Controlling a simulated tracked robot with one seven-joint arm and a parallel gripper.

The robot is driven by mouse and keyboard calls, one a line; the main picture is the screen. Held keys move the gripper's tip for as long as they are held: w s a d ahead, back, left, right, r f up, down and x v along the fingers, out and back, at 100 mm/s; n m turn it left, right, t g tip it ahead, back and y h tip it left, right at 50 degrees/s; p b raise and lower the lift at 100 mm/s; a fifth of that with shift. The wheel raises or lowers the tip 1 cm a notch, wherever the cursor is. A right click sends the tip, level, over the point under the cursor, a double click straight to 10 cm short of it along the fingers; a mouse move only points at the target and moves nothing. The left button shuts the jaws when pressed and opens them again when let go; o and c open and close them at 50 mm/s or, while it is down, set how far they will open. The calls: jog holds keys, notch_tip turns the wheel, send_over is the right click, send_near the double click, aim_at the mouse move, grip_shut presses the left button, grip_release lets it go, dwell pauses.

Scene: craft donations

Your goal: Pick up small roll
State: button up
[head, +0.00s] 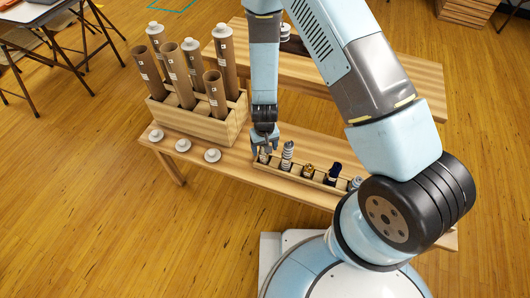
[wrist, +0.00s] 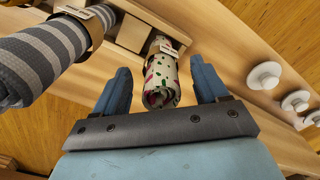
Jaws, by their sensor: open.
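A small roll of white patterned fabric with red and green marks (wrist: 160,78) stands in a slot at the end of a narrow wooden rack (wrist: 131,32). A pale tag is on the roll. In the head view the roll (head: 263,157) shows only in part below my gripper (head: 264,143). In the wrist view my gripper (wrist: 162,92) is open, with one blue finger on each side of the roll's near end. I cannot tell whether either finger touches it.
A grey striped roll (head: 287,154) stands close beside it in the rack (head: 296,179), with several other rolls further right. A wooden crate of tall cardboard tubes (head: 196,126) stands at the left. Three white caps (head: 183,145) lie on the bench (head: 232,171).

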jog(key=c, duration=1.1)
jog(key=shift+r, duration=0.1)
